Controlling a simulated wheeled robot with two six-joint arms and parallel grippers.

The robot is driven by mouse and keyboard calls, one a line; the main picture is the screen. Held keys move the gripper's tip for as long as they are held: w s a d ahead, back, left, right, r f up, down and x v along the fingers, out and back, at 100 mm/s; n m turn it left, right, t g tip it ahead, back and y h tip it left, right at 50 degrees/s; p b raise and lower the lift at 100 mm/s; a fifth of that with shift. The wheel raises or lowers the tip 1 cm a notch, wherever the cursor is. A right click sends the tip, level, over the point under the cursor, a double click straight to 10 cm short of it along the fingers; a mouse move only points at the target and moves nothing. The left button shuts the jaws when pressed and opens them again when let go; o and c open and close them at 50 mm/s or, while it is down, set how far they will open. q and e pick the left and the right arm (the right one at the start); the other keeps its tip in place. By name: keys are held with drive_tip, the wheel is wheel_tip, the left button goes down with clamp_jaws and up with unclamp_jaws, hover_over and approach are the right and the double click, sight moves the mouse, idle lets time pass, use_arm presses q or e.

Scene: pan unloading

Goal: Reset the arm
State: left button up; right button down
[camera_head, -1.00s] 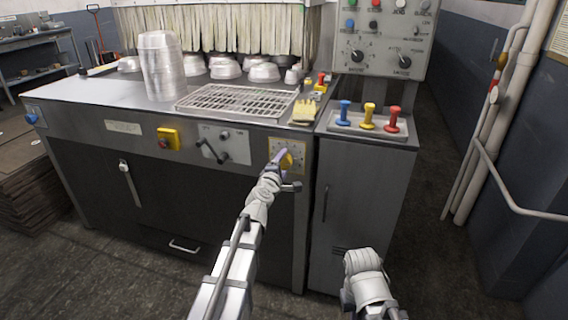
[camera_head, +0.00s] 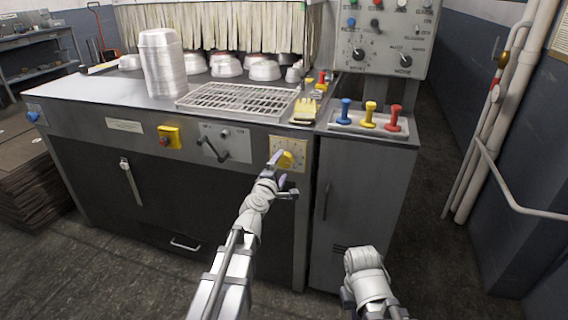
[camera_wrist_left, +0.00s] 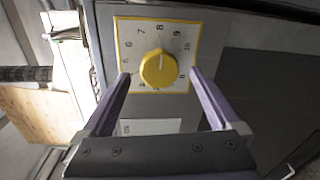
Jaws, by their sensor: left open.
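My left gripper (camera_head: 272,163) is in front of the machine's front panel, just short of a yellow dial (camera_head: 286,159) on a pale numbered plate. In the left wrist view the gripper (camera_wrist_left: 160,82) is open, its two purple-grey fingers apart. The yellow dial (camera_wrist_left: 158,68) shows beyond the fingertips and between them, with a gap on both sides; nothing is held. In the head view only my right arm's links show at the lower right, and its gripper is out of sight.
The steel machine (camera_head: 90,105) carries a wire rack (camera_head: 235,100), a stack of pans (camera_head: 161,65) and several upturned pans near the strip curtain (camera_head: 215,28). Blue, yellow and red levers (camera_head: 370,114) stand at the right. A switch handle (camera_head: 212,148) sticks out left of the dial.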

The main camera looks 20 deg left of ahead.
use_arm(q)
drive_tip(key=s, duration=0.3)
drive_tip(key=shift+s+r, duration=0.15)
drive_tip(key=shift+s, duration=0.15)
